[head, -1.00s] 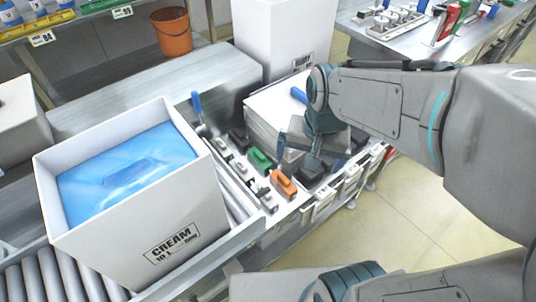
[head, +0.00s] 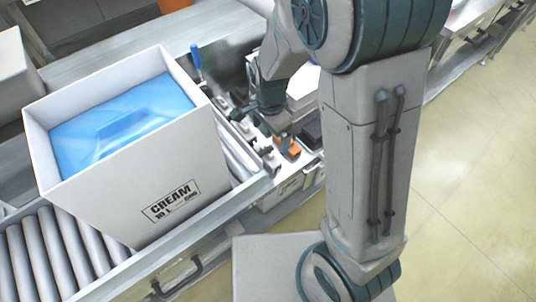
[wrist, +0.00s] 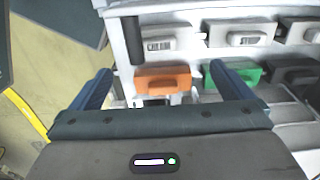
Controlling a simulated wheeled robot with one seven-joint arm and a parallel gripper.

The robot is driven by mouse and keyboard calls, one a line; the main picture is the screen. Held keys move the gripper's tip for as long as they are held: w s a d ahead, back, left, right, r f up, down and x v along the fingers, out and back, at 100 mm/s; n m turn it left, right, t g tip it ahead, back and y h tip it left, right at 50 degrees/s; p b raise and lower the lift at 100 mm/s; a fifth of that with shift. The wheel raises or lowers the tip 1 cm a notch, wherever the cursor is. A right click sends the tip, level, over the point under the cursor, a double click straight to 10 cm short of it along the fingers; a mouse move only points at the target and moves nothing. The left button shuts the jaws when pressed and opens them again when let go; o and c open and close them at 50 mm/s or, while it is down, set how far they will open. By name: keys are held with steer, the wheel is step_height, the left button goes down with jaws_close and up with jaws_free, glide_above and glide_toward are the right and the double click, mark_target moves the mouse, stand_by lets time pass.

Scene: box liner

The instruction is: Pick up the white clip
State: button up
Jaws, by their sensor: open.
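A row of white clips stands on the tray in the wrist view. One white clip (wrist: 160,42) is straight ahead of my gripper, beyond the orange clip (wrist: 163,80). Another white clip (wrist: 240,36) stands to its right, beyond the green clip (wrist: 236,72). In the head view a white clip (head: 268,160) shows to the left of the orange clip (head: 289,151). My gripper (wrist: 160,70) is open and empty, with its fingers apart on either side of the orange clip in the picture. Its height above the clips is hard to tell. My arm hides part of the row in the head view.
A large white box (head: 125,175) with a blue liner (head: 120,120) stands on the roller conveyor (head: 60,245), left of the clips. A blue-handled tool (head: 196,60) stands upright behind. Black clips (wrist: 294,72) stand at the right in the wrist view.

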steer(key=shift+a+f, duration=0.15)
steer(key=shift+f, duration=3.25)
steer(key=c, duration=0.7)
